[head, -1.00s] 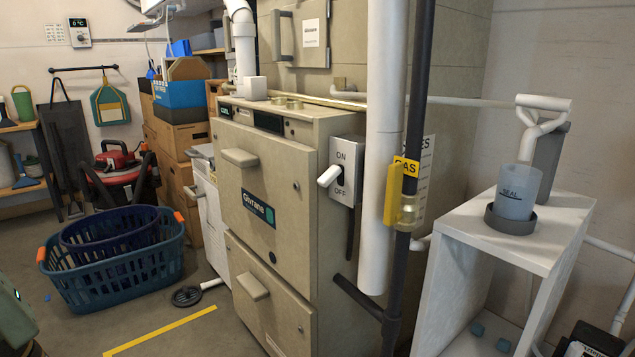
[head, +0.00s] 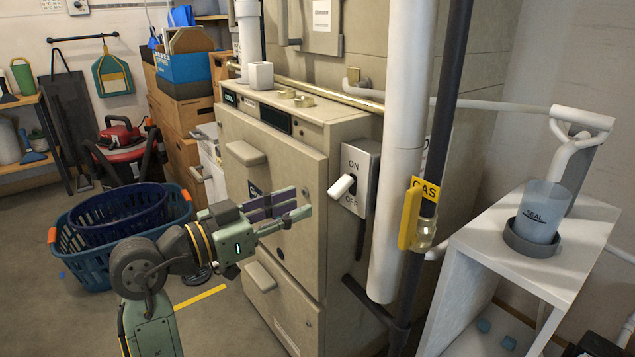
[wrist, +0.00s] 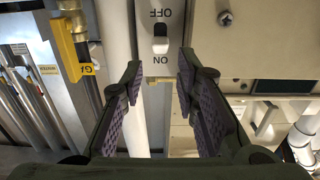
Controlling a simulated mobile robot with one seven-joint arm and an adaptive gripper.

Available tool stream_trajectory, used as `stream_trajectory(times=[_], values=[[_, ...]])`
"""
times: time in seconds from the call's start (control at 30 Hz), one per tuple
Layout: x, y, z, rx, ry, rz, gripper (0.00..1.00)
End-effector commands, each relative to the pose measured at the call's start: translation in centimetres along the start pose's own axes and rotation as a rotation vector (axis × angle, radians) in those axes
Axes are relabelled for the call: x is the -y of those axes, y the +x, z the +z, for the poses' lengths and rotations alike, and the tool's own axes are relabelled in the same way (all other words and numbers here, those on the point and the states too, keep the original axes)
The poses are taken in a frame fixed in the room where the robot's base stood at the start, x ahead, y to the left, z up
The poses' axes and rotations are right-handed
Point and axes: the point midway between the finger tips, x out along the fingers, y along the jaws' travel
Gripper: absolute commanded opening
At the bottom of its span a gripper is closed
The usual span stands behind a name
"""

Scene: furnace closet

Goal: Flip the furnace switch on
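The furnace switch is a grey plate (head: 361,165) on the right side of the beige furnace (head: 345,130), marked ON above and OFF below. Its white lever (head: 341,187) sticks out from the plate; I cannot tell for sure which way it is set. In the wrist view the picture is upside down, and the lever (wrist: 160,44) shows beyond my fingers, between OFF and ON. My gripper (head: 304,200) is left of the lever and apart from it, before the furnace front. In the wrist view my gripper (wrist: 159,68) is open and empty, with the switch ahead between its fingertips.
A white pipe (head: 401,150) and a dark gas pipe with a yellow handle (head: 410,218) stand just right of the switch. A white stand (head: 540,262) holds a cup at right. Blue baskets (head: 90,262) sit on the floor at left.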

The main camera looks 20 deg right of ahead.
Motion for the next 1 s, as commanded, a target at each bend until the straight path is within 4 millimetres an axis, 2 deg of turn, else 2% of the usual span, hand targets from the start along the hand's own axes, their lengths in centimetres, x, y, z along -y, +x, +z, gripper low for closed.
stream_trajectory(times=[0.3,0.5,0.7,0.93,1.0], values=[[0.0,5.8,-0.1,-0.001,-0.001,0.0,0.28],[0.1,8.7,-0.1,-0.002,-0.001,-0.003,0.28],[0.1,9.8,-0.1,-0.003,-0.001,-0.005,0.28],[0.1,9.9,-0.1,-0.003,0.0,-0.006,0.28],[0.1,9.9,-0.1,-0.003,0.0,-0.006,0.25]])
